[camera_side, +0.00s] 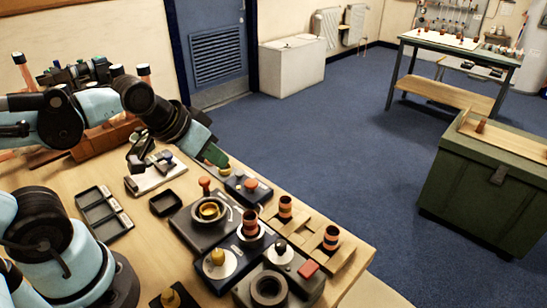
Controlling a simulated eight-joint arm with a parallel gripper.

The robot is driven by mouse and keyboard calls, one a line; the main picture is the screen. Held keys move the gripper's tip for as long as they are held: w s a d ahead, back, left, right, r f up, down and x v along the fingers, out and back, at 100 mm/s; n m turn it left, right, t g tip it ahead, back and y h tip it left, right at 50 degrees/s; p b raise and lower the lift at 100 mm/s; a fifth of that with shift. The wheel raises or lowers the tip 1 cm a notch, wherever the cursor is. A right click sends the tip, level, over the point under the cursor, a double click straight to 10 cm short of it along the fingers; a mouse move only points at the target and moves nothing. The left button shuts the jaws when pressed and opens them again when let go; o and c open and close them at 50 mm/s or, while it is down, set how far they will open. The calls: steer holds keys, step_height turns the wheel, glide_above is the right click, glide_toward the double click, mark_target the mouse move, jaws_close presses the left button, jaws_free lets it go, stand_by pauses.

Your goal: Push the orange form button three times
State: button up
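A round orange button (251,184) sits on a small dark control box at the far edge of the wooden bench. I take it to be the form button, but its label is too small to read. My gripper (215,156) points down at the far left end of that box, up and left of the orange button and apart from it. A small yellow-green knob (225,169) shows just below my gripper's tip. I cannot tell whether they touch. The fingers are too small to tell open from shut.
Dark trays (105,214) lie to the left. A green chest (487,185) stands off to the right.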

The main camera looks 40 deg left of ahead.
steer(key=shift+w+r+n, duration=0.2)
steer(key=shift+r+n, duration=0.1)
steer(key=shift+n, duration=0.1)
jaws_close()
step_height(320, 180, up, 5)
steer(key=n+g, duration=0.7)
steer(key=n, duration=1)
glide_above(251, 181)
steer(key=shift+f, duration=0.1)
step_height(251, 181, down, 14)
